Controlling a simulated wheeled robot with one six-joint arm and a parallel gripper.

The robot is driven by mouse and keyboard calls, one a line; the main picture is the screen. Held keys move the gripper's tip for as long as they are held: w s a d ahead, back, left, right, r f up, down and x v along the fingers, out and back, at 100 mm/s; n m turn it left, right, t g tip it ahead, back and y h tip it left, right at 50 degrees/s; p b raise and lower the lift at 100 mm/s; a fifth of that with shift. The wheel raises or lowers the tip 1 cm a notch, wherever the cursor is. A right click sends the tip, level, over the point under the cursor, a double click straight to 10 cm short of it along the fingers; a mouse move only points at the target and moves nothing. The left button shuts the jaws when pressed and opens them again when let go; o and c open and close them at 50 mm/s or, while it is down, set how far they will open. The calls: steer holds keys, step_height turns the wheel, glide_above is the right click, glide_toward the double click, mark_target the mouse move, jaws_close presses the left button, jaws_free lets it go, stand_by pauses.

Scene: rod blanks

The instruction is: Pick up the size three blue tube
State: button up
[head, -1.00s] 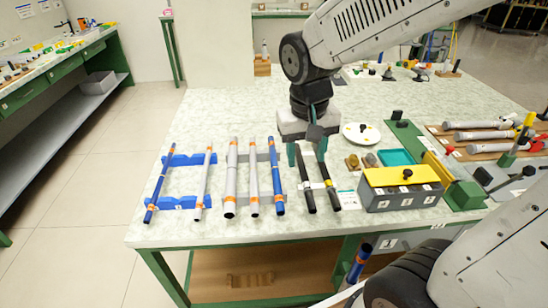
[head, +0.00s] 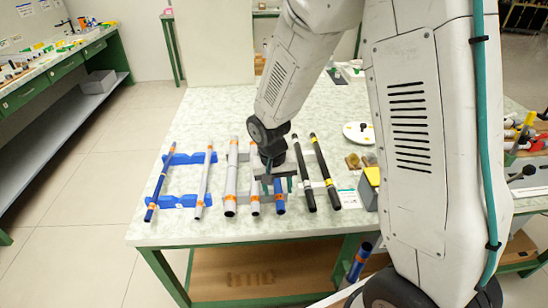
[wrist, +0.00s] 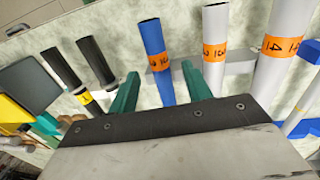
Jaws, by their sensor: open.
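A blue tube (head: 280,204) with an orange band lies on the table in the middle of a row of tubes, partly hidden by my gripper (head: 277,185). In the wrist view, the blue tube (wrist: 152,38) runs between the two green fingers of my gripper (wrist: 166,88). The gripper is open, with a gap on both sides of the tube. Its orange label has dark digits, upside down and hard to read. A second, thinner blue tube (head: 159,186) lies on a blue rack (head: 188,201) at the left end of the row.
Grey tubes (head: 231,180) lie just left of the middle blue tube, one close to my gripper. Two black tubes (head: 326,172) lie on its right. Another blue tube (head: 358,262) stands below the table's front edge. The table's left back is free.

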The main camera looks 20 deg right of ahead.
step_height(320, 180, down, 2)
steer(key=shift+d+f, duration=0.15)
steer(key=shift+f, duration=0.05)
steer(key=c, duration=0.9)
steer(key=shift+o, duration=0.2)
steer(key=shift+r, duration=0.15)
